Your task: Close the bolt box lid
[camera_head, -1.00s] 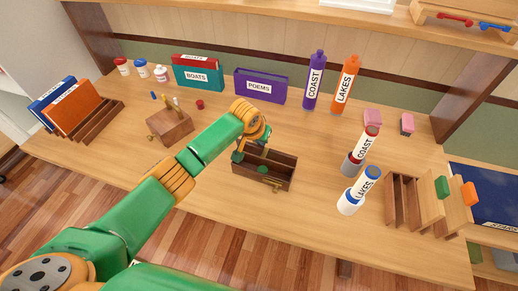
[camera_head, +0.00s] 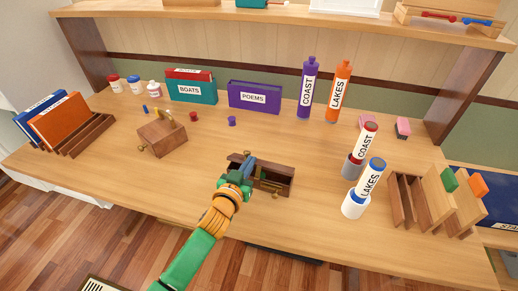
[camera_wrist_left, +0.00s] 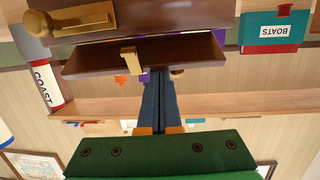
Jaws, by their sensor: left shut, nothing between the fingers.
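The bolt box (camera_head: 277,191) is a small dark brown wooden box with brass fittings, near the middle of the table. Its lid appears raised at the back, and something green shows inside. In the left wrist view, which is upside down, the lid seems to be the dark panel (camera_wrist_left: 198,52) with a brass catch, and the box front carries a brass bolt (camera_wrist_left: 75,22). My left gripper (camera_head: 248,163) is shut and empty, its fingertips over the box by the lid. It also shows in the left wrist view (camera_wrist_left: 158,85); contact cannot be told. My right gripper is out of view.
A brown block (camera_head: 162,140) with brass knobs stands left of the box. The COAST (camera_head: 365,142) and LAKES (camera_head: 370,178) tubes stand to the right. Book boxes (camera_head: 254,97) and tall bottles (camera_head: 308,87) line the back. Table front is clear.

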